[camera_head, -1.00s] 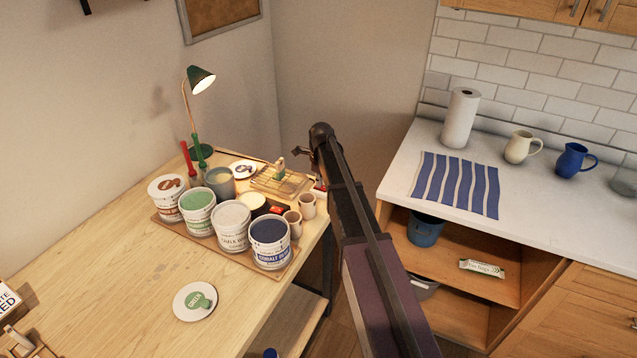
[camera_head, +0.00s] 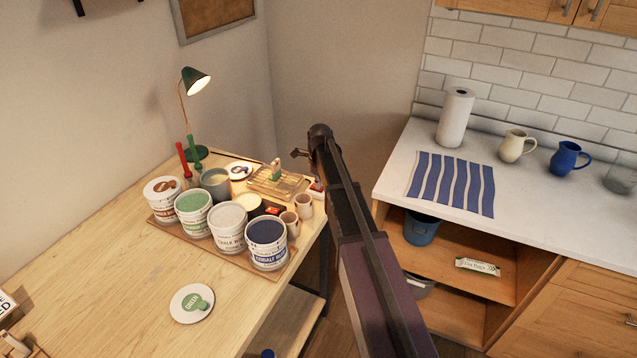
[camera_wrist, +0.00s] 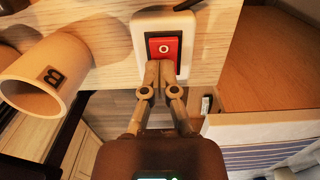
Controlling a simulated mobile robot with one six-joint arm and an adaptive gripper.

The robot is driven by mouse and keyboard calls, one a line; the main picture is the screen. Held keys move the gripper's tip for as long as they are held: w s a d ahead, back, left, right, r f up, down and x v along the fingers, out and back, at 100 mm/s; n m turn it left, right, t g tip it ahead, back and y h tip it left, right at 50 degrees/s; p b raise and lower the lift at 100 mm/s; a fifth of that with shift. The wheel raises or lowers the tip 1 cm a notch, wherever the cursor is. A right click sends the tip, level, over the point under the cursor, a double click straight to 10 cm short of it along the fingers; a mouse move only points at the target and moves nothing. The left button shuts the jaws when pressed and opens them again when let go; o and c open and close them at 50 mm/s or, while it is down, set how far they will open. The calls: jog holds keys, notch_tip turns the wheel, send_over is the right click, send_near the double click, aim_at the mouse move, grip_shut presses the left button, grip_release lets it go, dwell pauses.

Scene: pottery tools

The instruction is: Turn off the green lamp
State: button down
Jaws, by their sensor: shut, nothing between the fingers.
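The green lamp (camera_head: 197,79) stands at the back of the wooden table, and its bulb is lit. In the wrist view, a red rocker switch (camera_wrist: 163,46) marked "O" sits in a white plate (camera_wrist: 139,30) by the table edge. My gripper (camera_wrist: 159,66) is shut and empty, its fingertips overlapping the lower part of the red switch. I cannot tell whether they touch it. In the head view, my gripper (camera_head: 298,153) is at the table's far right corner, and my arm hides part of that area.
Several paint tubs, including a cobalt blue one (camera_head: 267,246), stand on a wooden tray (camera_head: 235,262). A white counter (camera_head: 400,160) stands to the right, beyond a gap.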

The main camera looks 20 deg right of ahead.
dwell(0.3)
jog(key=shift+w+r, duration=0.15)
jog(key=shift+r+p, duration=0.2)
jog(key=shift+p, duration=0.2)
jog(key=r+p, duration=0.3)
jog(key=shift+s+d+r+p, duration=0.2)
jog(key=shift+s+r+p, duration=0.1)
jog(key=shift+r+p, duration=0.1)
notch_tip(320, 180, up, 10)
jog(key=p, duration=0.9)
jog(key=shift+s+d+f, duration=0.25)
jog(key=shift+s+d, duration=0.1)
jog(key=shift+d, duration=0.1)
jog(key=shift+w+a+r+t+y+p, duration=0.15)
jog(key=shift+w+a+t+y+p, duration=0.15)
jog(key=shift+w+a+p, duration=0.15)
